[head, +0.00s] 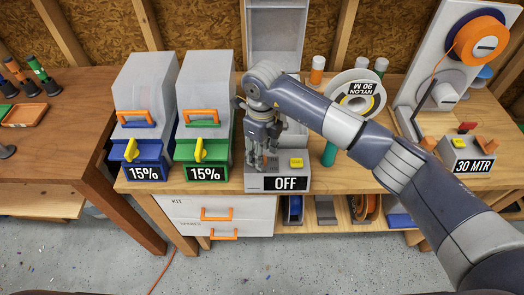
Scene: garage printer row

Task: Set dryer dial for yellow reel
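The dryer (255,184) stands at the middle of the bench, with a black display reading OFF (286,183) on its front and a yellow button (296,162) on top. My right gripper (261,168) points down over the left part of the dryer's top, just left of the button. The dial does not show clearly; the fingers cover that spot. I cannot tell whether the fingers touch or grip anything. My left gripper is out of view.
Blue (146,152) and green (202,152) bins, each reading 15%, stand left of the dryer. At right are a 30 MTR box (474,166) and a stand with an orange reel (481,40). A side table (60,150) is at far left.

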